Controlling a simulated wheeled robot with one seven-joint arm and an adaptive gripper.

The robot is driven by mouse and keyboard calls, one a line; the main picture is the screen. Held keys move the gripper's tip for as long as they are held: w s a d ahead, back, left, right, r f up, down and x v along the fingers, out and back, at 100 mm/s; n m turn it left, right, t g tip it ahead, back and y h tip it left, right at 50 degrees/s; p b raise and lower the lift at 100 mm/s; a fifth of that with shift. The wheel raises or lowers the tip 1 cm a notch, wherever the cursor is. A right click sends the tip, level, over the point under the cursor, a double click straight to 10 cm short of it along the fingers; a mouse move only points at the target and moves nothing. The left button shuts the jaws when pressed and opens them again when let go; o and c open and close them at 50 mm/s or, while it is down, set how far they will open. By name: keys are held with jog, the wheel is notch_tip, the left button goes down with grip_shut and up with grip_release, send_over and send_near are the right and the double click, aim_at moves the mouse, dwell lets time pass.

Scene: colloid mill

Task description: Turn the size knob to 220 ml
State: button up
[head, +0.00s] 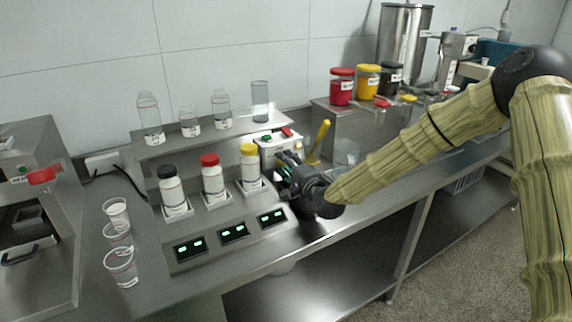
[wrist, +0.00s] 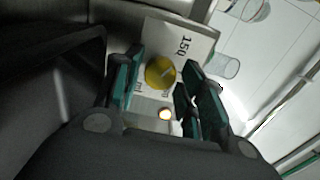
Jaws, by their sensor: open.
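The size knob is a round yellow dial (wrist: 160,72) with a pale pointer mark, on a light panel (wrist: 196,38). A label reading about 150 is beside it, with "ml" printed nearby; other marks are too small or covered to read. I cannot read the pointer's setting surely. My gripper (wrist: 164,80) is open, its fingers on either side of the knob; contact cannot be told. In the head view my gripper (head: 286,164) is in front of the white control box (head: 268,147), hiding the knob there.
Bottles with black (head: 166,171), red (head: 209,159) and yellow (head: 248,149) caps stand left of my gripper. A yellow handle (head: 320,138) rises close on its right. Clear cups (head: 122,268) stand at the left. Bare counter (head: 330,228) lies in front.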

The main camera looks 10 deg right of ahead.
jog(key=c, duration=0.8)
jog(key=shift+o, duration=0.2)
